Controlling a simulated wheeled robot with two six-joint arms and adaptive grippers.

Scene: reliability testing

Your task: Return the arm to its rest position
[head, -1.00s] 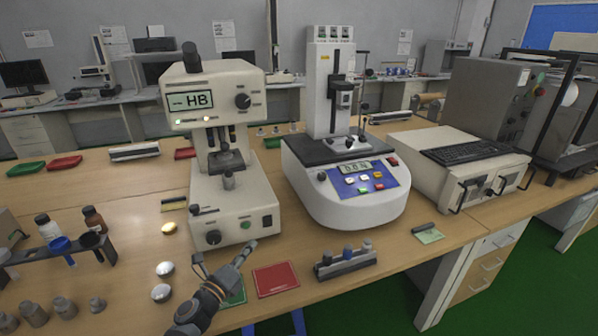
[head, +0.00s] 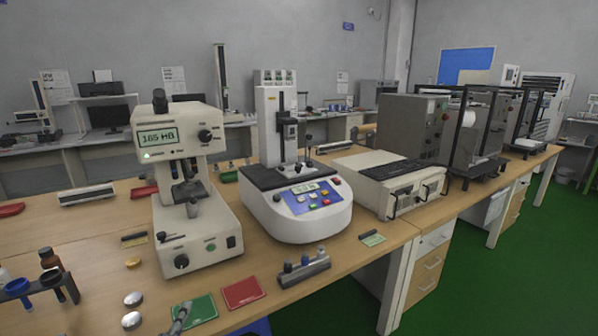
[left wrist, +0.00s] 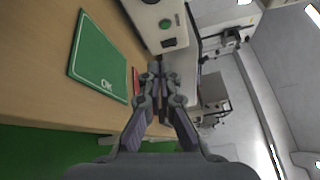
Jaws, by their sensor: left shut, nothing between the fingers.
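My left gripper (head: 182,316) shows at the bottom edge of the head view, beside the left edge of the green card (head: 195,310). In the left wrist view, its fingertips (left wrist: 155,72) are together with nothing between them. The green card (left wrist: 98,58) lies flat on the wooden bench there, left of the fingers. The cream hardness tester (head: 200,235) stands beyond the gripper, and its display (head: 158,137) reads 165 HB. The tester's front with a green button (left wrist: 165,23) shows at the top of the wrist view. My right gripper is in neither view.
A red card (head: 243,291) and a grey holder (head: 303,268) lie right of the green card. Two silver discs (head: 132,307) lie to the left. A white test machine (head: 305,220) stands right of the tester. The bench edge and green floor (head: 490,280) are nearer.

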